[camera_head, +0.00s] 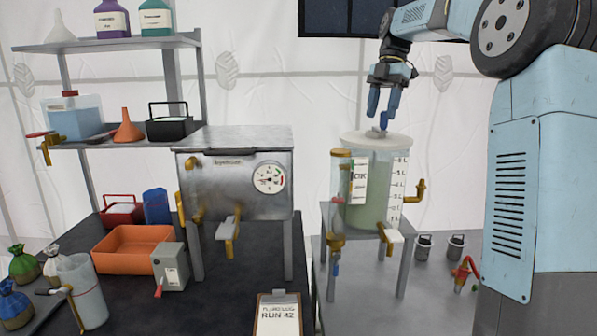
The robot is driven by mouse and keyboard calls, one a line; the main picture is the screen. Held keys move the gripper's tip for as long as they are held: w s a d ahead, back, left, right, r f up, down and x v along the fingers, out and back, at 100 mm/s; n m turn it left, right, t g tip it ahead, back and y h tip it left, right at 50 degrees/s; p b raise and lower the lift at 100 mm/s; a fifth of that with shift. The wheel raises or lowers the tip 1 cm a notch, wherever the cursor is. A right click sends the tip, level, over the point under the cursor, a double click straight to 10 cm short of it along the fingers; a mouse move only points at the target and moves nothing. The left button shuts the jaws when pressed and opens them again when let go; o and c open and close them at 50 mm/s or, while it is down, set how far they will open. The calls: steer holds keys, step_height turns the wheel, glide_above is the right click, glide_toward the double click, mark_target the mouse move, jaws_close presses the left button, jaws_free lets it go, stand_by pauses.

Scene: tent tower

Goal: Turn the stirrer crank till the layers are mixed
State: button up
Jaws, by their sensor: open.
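A clear tank (370,195) with a graduated scale and pale green contents stands on a small metal stand at the centre right. A whitish lid (372,141) covers its top, with a small grey knob-like piece (376,132) on it, perhaps the stirrer crank; its shape is unclear. My gripper (383,122) points down just above this piece, with its blue fingers apart. I cannot tell whether a fingertip touches the piece. The contents look a fairly even pale green, and separate layers are hard to make out.
A metal box with a gauge (240,185) stands left of the tank. Brass taps (416,192) stick out from the tank's right side. Shelves stand behind at left.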

steer(key=s+a+f+m+t+h, duration=0.1)
steer(key=s+a+f+m+t, duration=0.1)
steer(key=s+m, duration=0.5)
steer(key=s+a+f+m+t+h, duration=0.1)
steer(key=s+a+m+t, duration=0.1)
steer(key=s+m, duration=0.45)
steer(key=s+d+f+m+t, duration=0.1)
steer(key=s+f+m+t, duration=0.1)
steer(key=s+f+m, duration=0.4)
steer(key=s+d+f+m+t, duration=0.2)
steer(key=s+f+m, duration=0.4)
steer(key=s, duration=0.7)
steer(key=shift+s+d+f+h, duration=0.15)
steer(key=shift+d+f+h, duration=0.15)
steer(key=shift+f, duration=0.5)
